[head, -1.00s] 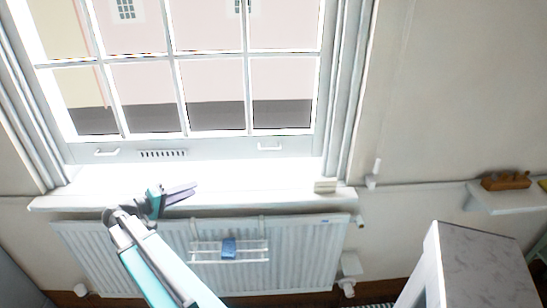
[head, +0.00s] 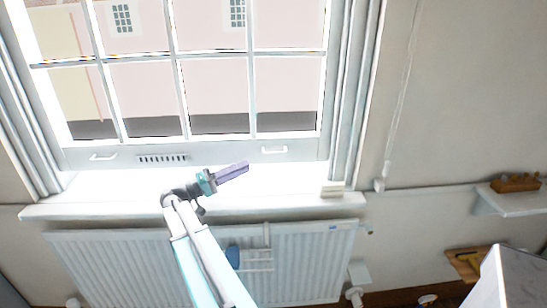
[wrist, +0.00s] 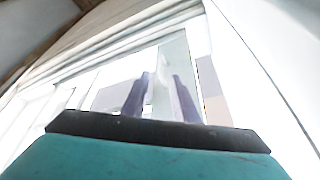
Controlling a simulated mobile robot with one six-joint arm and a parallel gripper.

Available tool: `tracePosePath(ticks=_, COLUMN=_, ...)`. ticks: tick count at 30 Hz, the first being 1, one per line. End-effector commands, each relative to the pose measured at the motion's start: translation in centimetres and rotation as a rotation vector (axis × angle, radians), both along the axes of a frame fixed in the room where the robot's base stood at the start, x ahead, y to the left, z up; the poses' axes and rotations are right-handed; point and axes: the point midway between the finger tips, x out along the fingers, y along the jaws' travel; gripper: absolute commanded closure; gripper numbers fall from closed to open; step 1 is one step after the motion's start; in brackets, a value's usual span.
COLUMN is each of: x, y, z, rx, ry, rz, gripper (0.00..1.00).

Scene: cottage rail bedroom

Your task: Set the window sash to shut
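The white window sash (head: 215,152) shows in the head view, with glazing bars above and a bottom rail carrying two handles, left (head: 103,157) and right (head: 273,151). A bright strip lies between the rail and the sill (head: 100,205); glare hides whether there is a gap there. My gripper (head: 244,168) is in front of the lower rail, between the vent grille and the right handle, its purple fingers pointing right. In the wrist view my gripper (wrist: 161,80) has its two fingers apart with nothing clearly held; the bright window frame (wrist: 75,70) is beyond.
A small pale block (head: 332,189) sits at the sill's right end. A radiator (head: 310,260) with a hanging rack and a blue item (head: 233,257) is below the sill. A wall shelf (head: 505,202) and a grey-topped cabinet (head: 520,275) stand at right.

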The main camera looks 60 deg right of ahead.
Motion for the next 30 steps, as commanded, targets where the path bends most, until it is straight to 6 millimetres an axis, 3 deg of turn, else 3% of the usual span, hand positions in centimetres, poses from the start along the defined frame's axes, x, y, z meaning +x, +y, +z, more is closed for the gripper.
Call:
tracePosePath(ticks=13, x=-0.6, y=-0.9, z=0.4, rx=0.001, ry=0.0, rz=0.004, gripper=0.74)
tracePosePath(ticks=30, x=-4.7, y=-7.3, z=2.0, rx=0.003, ry=0.0, rz=0.004, gripper=0.74)
